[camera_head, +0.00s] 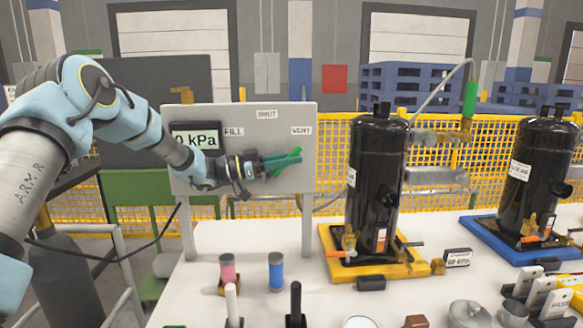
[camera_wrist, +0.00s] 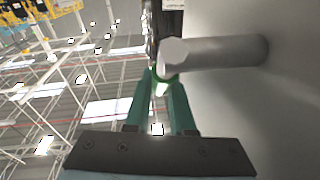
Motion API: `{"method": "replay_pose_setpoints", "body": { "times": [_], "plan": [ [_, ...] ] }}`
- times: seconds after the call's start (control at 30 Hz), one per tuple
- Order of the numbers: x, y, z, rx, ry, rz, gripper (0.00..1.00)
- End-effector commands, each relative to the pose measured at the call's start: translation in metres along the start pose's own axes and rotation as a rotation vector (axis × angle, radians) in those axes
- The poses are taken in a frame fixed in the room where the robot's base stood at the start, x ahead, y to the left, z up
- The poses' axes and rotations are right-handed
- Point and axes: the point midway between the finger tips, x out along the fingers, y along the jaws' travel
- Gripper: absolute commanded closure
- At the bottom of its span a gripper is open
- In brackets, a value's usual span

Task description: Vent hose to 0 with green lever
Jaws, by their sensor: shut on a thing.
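The green lever (camera_head: 291,153) is on the grey valve panel (camera_head: 270,120), angled up and right towards the VENT label (camera_head: 301,131). My gripper (camera_head: 294,159) has its teal fingers shut on the lever; they partly hide it. In the wrist view a green bit of the lever (camera_wrist: 164,78) shows between the fingertips, beside a grey cylindrical post (camera_wrist: 215,53). A grey hose (camera_head: 433,88) arcs above the black compressor (camera_head: 376,165) to a green fitting (camera_head: 469,98).
The compressor stands on a yellow tray (camera_head: 340,268); another (camera_head: 535,180) stands on a blue tray at right. Pink (camera_head: 228,268) and blue (camera_head: 276,270) cylinders and two upright posts stand on the white table in front of the panel. Small parts crowd the front right.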

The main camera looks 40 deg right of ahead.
Motion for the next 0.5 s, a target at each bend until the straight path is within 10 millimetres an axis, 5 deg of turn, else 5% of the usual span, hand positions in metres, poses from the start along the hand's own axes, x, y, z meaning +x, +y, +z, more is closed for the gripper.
{"method": "replay_pose_setpoints", "body": {
  "times": [0.5],
  "plan": [
    [-0.030, -0.006, -0.014, -0.054, 0.441, -0.068, 1.00]
  ]
}}
